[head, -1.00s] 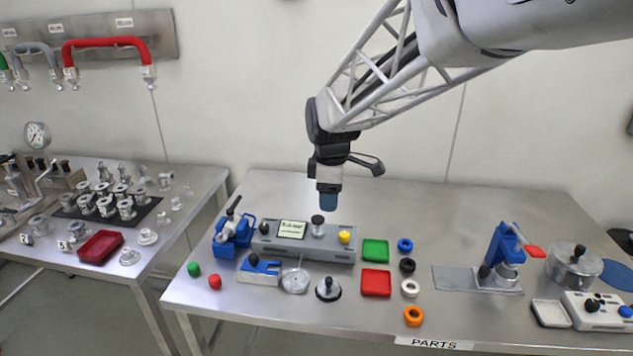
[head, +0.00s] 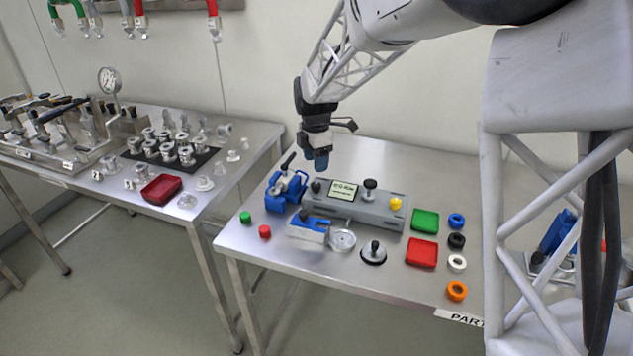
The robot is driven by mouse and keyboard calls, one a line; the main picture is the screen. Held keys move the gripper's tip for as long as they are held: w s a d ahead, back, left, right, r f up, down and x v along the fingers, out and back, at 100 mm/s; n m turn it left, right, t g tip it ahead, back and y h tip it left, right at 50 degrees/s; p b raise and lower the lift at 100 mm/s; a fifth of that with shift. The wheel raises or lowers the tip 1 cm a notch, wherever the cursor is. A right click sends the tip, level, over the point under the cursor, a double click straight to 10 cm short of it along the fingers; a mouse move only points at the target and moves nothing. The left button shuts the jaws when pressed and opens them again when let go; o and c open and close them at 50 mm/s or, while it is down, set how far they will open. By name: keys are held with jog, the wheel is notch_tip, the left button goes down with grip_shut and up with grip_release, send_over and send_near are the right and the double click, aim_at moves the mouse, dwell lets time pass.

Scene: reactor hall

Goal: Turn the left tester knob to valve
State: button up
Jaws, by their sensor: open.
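The tester is a long grey box (head: 352,212) on the right-hand table, with a small lit display (head: 342,190) whose text is too small to read. A dark left knob (head: 317,187) sits at its left end. A black knob on a metal post (head: 370,188) stands right of the display, and a yellow knob (head: 396,203) is at the right end. My gripper (head: 321,163) points down and appears just above and behind the left knob in the picture, apart from it. It is open and empty; its blue fingertips overlap in this view. The left knob's setting cannot be read.
A blue clamp-like device (head: 285,190) stands close left of the tester. In front are a blue-and-white block (head: 308,232), a clear dish (head: 342,240) and a black-knobbed disc (head: 373,253). Green (head: 425,220) and red (head: 421,253) trays lie to the right. The table behind the tester is clear.

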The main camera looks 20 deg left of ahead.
aim_at(316, 184)
dwell(0.3)
jog(key=shift+f, duration=3.9)
jog(key=shift+c, duration=0.4)
jog(key=c, duration=0.8)
jog(key=shift+c, duration=0.2)
